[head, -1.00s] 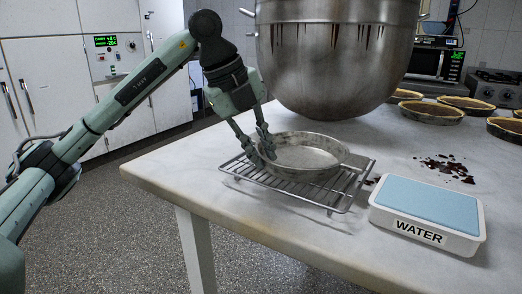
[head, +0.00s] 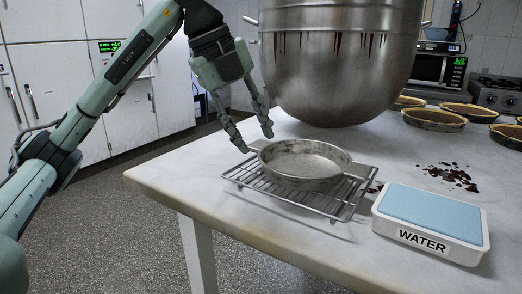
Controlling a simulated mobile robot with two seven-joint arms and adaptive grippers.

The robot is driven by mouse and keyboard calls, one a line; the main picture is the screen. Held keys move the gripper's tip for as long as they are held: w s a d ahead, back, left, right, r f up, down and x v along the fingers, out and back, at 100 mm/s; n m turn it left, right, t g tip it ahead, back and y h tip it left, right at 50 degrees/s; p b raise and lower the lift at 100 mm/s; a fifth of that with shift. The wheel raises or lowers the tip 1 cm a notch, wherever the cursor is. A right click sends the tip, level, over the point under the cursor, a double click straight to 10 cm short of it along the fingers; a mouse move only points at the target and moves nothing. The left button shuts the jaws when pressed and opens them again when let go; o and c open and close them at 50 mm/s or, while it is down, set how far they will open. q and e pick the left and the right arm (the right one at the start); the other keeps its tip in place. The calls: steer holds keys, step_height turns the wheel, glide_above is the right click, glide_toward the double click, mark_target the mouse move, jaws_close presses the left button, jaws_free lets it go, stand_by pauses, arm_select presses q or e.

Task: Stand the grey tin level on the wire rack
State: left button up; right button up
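The rack stands near the front left edge of the marble table. My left gripper (head: 256,143) is at the tin's left far side, above its rim. Its two fingers are spread apart with nothing between them, and it appears clear of the tin. My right gripper is not in view.
A large steel bowl (head: 340,70) stands behind the rack. A white box with a blue pad, marked WATER (head: 430,222), is right of the rack. Dark crumbs (head: 452,177) and several tarts (head: 434,120) lie on the marble table (head: 400,150) at right.

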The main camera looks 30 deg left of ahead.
arm_select(q)
steer(key=v, duration=0.5)
steer(key=shift+s+a+r+p, duration=0.1)
steer(key=shift+r+p, duration=0.2)
steer(key=shift+p, duration=0.1)
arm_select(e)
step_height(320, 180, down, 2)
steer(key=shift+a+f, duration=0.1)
